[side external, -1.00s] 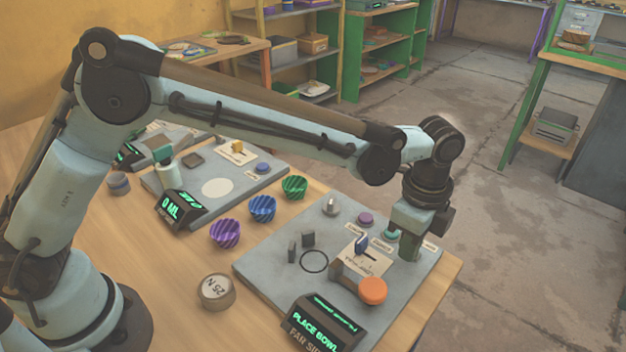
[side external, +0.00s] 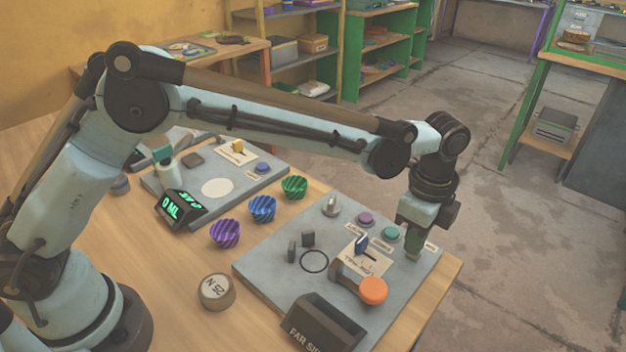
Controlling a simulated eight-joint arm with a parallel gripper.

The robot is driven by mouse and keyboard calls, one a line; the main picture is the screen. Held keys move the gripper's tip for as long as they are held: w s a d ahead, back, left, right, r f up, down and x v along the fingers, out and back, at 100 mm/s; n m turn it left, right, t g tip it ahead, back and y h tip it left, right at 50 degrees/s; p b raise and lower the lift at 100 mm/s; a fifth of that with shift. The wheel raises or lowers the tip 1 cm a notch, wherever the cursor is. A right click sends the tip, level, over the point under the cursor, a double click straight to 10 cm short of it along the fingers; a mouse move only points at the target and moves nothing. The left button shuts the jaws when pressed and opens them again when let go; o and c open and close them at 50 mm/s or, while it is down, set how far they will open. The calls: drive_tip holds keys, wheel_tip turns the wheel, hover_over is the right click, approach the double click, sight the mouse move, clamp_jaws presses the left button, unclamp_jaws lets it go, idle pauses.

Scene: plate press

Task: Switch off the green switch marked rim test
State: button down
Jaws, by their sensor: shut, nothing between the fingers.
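The grey press panel (side external: 270,273) sits at the front right of the table. A teal-green round button (side external: 391,233) and a purple one (side external: 365,219) stand along its far edge, with small labels I cannot read. My gripper (side external: 413,254) is shut and empty, pointing down just right of the green button. Its fingertips are low over the panel's far right, beside another pale label (side external: 432,246). What lies right under the fingertips is hidden, so I cannot tell whether they touch a switch. The panel's display box (side external: 320,322), marked "FAR SI…", is dark.
An orange knob on a lever (side external: 372,290), a blue-handled dial (side external: 361,244) and a silver knob (side external: 330,207) stand on the panel. Purple (side external: 225,233), blue (side external: 262,208) and green (side external: 294,187) bowls and a weight (side external: 216,291) are left of it. Another panel's display (side external: 180,208) is lit.

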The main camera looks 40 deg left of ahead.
drive_tip(key=shift+w, duration=0.45)
wheel_tip(320, 180, up, 7)
drive_tip(key=s, duration=0.1)
idle(0.9)
drive_tip(key=shift+s+a+r, duration=0.1)
drive_tip(key=s+a+r+n+t, duration=0.1)
drive_tip(key=a+r+n, duration=0.15)
drive_tip(key=a, duration=0.25)
drive_tip(key=s+a+r+n+t+h, duration=0.1)
drive_tip(key=s+a+n, duration=0.15)
drive_tip(key=a, duration=0.25)
drive_tip(key=s+a+r+n+t, duration=0.1)
drive_tip(key=a+r+n, duration=0.1)
drive_tip(key=a+n, duration=0.3)
drive_tip(key=s+a+f+n+t+y, duration=0.1)
drive_tip(key=s+a+f+n+t, duration=0.3)
drive_tip(key=s+a+n, duration=0.4)
drive_tip(key=s+a, duration=0.2)
drive_tip(key=a, duration=0.2)
drive_tip(key=shift+s+f, duration=0.1)
